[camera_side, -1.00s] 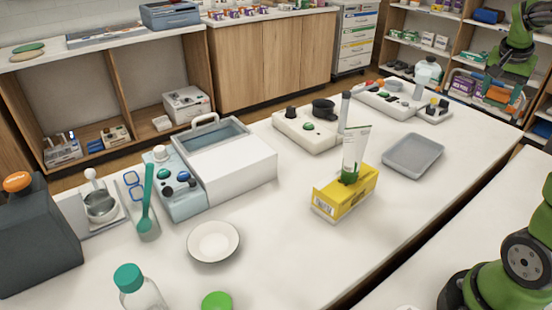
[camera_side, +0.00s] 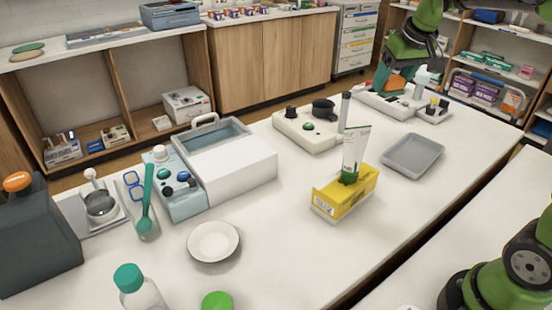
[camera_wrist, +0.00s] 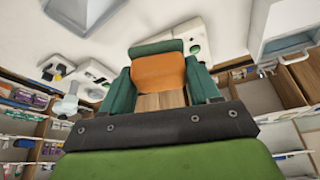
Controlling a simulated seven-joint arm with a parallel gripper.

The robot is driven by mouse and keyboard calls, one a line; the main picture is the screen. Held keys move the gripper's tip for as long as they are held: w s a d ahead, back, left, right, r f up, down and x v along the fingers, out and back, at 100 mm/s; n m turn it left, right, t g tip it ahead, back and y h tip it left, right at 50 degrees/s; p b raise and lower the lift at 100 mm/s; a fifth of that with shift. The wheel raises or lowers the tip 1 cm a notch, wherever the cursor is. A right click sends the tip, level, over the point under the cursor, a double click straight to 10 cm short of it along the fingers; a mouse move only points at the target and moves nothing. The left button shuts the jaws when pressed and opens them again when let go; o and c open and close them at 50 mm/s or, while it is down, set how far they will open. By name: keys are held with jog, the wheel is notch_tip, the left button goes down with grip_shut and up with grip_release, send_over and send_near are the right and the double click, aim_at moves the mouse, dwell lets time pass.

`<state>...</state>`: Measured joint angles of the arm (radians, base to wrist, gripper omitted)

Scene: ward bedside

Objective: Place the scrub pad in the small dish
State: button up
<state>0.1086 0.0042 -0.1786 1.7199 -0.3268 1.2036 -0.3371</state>
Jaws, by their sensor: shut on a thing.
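The scrub pad, orange with a green layer, is held between the fingers of my gripper (camera_wrist: 158,72). The pad (camera_wrist: 158,73) shows clearly in the wrist view. In the side view my gripper (camera_side: 385,82) is up at the back right, above the far end of the table, and only a little of the pad shows. The small dish (camera_side: 213,243) is a white round dish on the front left of the table. It looks empty and is far from my gripper.
A yellow box (camera_side: 345,196) with a tube standing at it is mid-table. A grey tray (camera_side: 413,153) lies to its right. A white bin-like unit (camera_side: 232,165) stands behind the dish. A teal-capped bottle (camera_side: 130,280) is in front. Table around the dish's right is clear.

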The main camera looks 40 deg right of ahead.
jog(key=a+n+y, duration=0.3)
jog(key=a+n, duration=0.5)
jog(key=a, duration=1.1)
jog(key=s+a+n+g+y, duration=0.1)
jog(key=s+a+n, duration=0.35)
jog(key=a, duration=0.35)
jog(key=s+a+n+g+y, duration=0.15)
jog(key=s+a+n, duration=0.3)
jog(key=a, duration=0.45)
send_near(204, 247)
jog(key=shift+w+a+f, duration=0.15)
jog(key=shift+a+f, duration=0.05)
jog(key=shift+a, duration=0.2)
jog(key=shift+w+a+f, duration=0.15)
jog(key=shift+a+f, duration=0.05)
jog(key=shift+a, duration=0.25)
jog(key=shift+f, duration=1.7)
